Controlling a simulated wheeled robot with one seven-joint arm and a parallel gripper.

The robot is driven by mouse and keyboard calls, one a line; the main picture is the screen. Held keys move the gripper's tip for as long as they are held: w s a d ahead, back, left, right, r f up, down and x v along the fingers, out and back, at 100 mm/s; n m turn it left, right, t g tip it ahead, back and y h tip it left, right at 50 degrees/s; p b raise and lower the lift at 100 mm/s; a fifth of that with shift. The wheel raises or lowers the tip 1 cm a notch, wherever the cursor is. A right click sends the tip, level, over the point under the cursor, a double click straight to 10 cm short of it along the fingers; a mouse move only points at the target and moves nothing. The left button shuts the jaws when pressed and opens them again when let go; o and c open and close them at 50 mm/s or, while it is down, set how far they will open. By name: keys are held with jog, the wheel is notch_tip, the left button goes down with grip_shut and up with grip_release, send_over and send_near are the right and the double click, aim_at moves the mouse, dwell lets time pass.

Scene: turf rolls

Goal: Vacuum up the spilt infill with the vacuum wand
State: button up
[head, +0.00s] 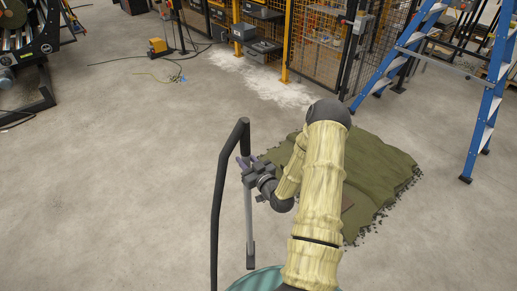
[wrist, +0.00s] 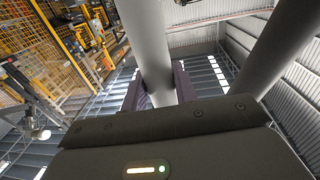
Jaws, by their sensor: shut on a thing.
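My gripper (head: 246,163) is shut on the vacuum wand, a grey tube (head: 249,218) held nearly upright in front of me. Its dark end (head: 251,256) points down; I cannot tell whether it touches the floor. A thick black hose (head: 218,195) bends over at the wand's top and runs down on the left. In the wrist view the tube (wrist: 152,50) passes between my purple fingers (wrist: 158,88). A pale, powdery patch (head: 265,84), which looks like the spilt infill, lies on the concrete by the yellow-framed fence, well beyond the wand.
A green turf piece (head: 375,165) with crumbly edges lies right of my arm. A blue stepladder (head: 400,50) stands at the right. Grey bins (head: 262,47) and the mesh fence (head: 318,45) border the patch. A cable (head: 150,72) lies far left. The left-centre floor is clear.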

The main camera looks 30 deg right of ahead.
jog(key=s+a+r+p, duration=0.1)
jog(key=a+r+p, duration=0.4)
jog(key=a+p, duration=0.3)
jog(key=s+a+r+h+p, duration=0.1)
jog(key=s+a+r+p, duration=0.1)
jog(key=a+r+p, duration=0.3)
jog(key=a+p, duration=0.3)
jog(key=shift+m, duration=0.4)
jog(key=shift+f, duration=0.1)
